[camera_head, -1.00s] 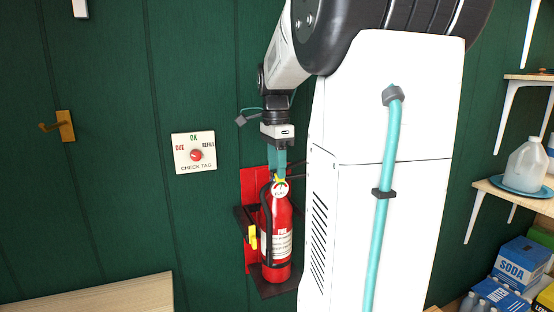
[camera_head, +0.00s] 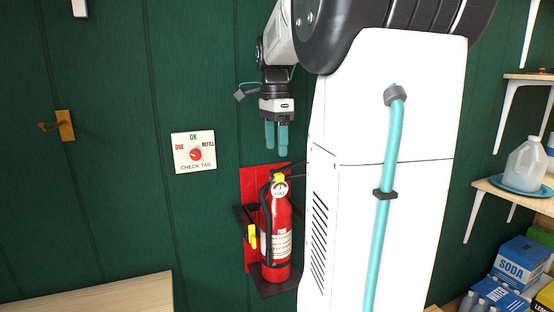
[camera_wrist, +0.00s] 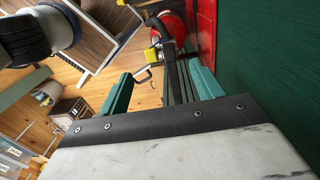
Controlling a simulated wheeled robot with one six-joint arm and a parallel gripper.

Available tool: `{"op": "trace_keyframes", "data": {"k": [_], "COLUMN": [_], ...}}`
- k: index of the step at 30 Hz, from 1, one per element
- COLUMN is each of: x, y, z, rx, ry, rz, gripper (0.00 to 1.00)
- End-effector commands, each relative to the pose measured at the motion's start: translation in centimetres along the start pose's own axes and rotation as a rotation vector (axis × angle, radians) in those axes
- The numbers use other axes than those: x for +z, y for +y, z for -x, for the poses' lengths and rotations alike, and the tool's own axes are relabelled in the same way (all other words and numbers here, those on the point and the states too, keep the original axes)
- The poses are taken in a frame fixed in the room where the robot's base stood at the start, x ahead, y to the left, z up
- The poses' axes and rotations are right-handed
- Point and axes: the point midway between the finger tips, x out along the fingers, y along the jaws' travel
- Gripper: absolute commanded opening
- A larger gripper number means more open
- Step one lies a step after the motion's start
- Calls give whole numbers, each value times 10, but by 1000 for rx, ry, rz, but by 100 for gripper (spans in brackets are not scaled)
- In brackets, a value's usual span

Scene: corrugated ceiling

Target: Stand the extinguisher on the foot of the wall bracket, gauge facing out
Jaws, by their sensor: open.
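The red fire extinguisher (camera_head: 276,232) stands upright on the dark foot (camera_head: 279,288) of the red wall bracket (camera_head: 252,180). Its round white gauge (camera_head: 280,189) faces out toward the head camera. My gripper (camera_head: 276,149) is open and empty, directly above the extinguisher's top and clear of it. In the wrist view, the extinguisher's red top (camera_wrist: 172,27) and black handle show beyond the teal fingers of my gripper (camera_wrist: 158,92), with the red bracket (camera_wrist: 206,30) beside it. A yellow latch (camera_head: 252,236) sits at the bracket's left side; I cannot tell whether it is fastened.
A check-tag dial (camera_head: 195,154) and a brass hook (camera_head: 59,126) are on the green wall to the left. Shelves with a jug (camera_head: 525,165) and boxes (camera_head: 522,262) stand at the right. A pale wooden surface (camera_head: 95,300) is at the lower left.

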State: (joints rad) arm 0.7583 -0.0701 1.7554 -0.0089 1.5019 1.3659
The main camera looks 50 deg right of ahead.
Motion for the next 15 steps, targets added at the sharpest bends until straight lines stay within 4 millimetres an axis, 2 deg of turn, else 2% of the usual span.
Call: {"op": "trace_keyframes", "data": {"k": [1,6,10,15], "x": [0,0,0,0], "y": [-1,-1,-1,0], "z": [12,43,57,63], "rx": [-3,-2,-1,1], "ry": [1,0,0,0], "rz": [0,0,0,1], "gripper": [66,66,66,66]}}
